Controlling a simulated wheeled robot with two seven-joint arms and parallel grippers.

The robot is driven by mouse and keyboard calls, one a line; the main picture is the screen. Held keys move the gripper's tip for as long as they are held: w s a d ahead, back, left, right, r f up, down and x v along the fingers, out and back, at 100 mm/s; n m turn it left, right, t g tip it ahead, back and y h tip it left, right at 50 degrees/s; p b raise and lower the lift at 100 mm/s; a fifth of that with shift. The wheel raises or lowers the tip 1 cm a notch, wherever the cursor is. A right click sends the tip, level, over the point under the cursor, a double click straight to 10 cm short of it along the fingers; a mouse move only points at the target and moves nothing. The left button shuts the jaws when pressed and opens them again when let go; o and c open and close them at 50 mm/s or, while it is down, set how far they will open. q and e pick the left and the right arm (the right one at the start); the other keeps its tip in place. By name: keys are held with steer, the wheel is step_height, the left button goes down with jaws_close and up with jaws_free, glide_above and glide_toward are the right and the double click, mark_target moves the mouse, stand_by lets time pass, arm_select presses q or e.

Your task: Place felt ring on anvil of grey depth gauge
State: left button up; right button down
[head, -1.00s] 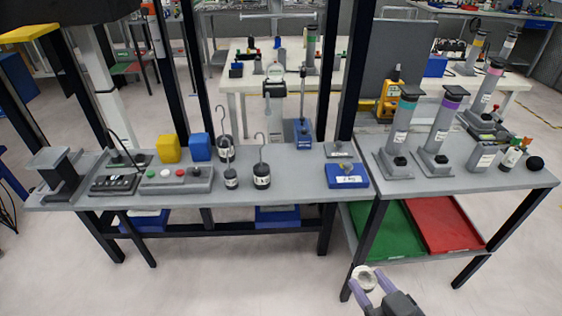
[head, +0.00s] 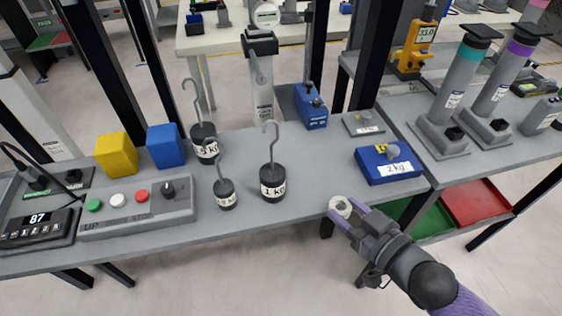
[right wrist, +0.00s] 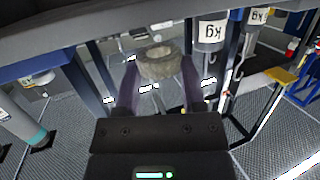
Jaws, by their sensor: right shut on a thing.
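The felt ring (head: 341,207) is a small off-white ring held at the fingertips of my right gripper (head: 345,213). In the right wrist view the felt ring (right wrist: 160,63) sits between the two purple fingers. My right gripper is shut on it, in front of the bench's front edge, near the blue 2 kg block. A grey gauge (head: 261,44) with a round dial and a thin rod stands at the back of the bench, left of a blue block; it seems to be the depth gauge. I cannot make out its anvil clearly. My left gripper is not in view.
A blue 2 kg block (head: 388,165) lies at the right. A button box (head: 137,208) and yellow block (head: 116,154) are at left. A dark upright (head: 378,50) rises behind.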

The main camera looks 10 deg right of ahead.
mark_target(304, 178)
steer(key=b+x, duration=0.1)
steer(key=x, duration=0.3)
steer(key=r+b+x, duration=0.1)
steer(key=x, duration=0.3)
steer(key=b+x, duration=0.2)
steer(key=x, duration=0.2)
steer(key=shift+w+a+r, duration=0.15)
steer(key=shift+w+r, duration=0.15)
steer(key=shift+r, duration=0.1)
steer(key=shift+w+a+f+b, duration=0.1)
steer(key=shift+f+b, duration=0.4)
steer(key=shift+f, duration=0.2)
steer(key=shift+r, duration=0.15)
steer(key=c, duration=0.5)
jaws_free()
steer(key=shift+c, duration=0.2)
steer(key=o, duration=0.4)
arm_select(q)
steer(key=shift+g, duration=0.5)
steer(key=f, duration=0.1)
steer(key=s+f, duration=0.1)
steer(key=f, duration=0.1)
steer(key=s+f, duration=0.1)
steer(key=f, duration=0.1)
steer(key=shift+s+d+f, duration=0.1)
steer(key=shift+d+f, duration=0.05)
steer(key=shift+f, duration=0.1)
